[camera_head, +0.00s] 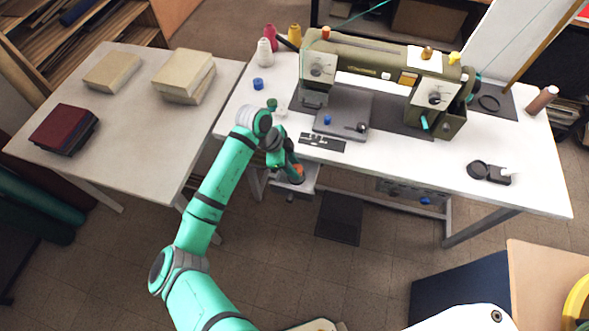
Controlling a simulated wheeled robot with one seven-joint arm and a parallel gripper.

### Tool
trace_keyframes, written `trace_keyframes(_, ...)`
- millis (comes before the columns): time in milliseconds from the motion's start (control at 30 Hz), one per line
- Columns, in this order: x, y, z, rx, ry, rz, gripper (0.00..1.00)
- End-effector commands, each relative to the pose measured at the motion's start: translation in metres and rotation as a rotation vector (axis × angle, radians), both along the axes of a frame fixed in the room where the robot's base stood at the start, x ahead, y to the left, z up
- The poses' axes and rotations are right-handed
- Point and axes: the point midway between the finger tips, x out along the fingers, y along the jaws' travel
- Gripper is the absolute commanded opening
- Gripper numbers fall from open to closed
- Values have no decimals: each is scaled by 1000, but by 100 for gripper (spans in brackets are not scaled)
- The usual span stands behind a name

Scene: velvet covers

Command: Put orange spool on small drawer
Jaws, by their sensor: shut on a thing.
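My gripper (295,173) is at the front edge of the sewing table, left of its middle, pointing down. It is shut on a small orange thing, which appears to be the orange spool (299,169); the fingers hide most of it. The small drawer (309,184) is a pale box pulled out under the table's front edge. The gripper and spool overlap it in this view. I cannot tell whether the spool touches the drawer.
A green sewing machine (375,75) stands on the white table (400,165). Several spools stand at its back left, and a brown spool (542,100) at the right. A grey table (135,125) at left holds books. A dark pedal (339,218) lies on the floor.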

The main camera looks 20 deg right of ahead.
Motion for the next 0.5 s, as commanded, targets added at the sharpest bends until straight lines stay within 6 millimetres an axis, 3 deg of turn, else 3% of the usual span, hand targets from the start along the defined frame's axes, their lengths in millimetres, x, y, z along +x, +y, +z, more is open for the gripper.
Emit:
trace_keyframes(300,13,-8,-18,1,0,-1,8)
trace_keyframes(500,13,-7,-45,1,1,1,8)
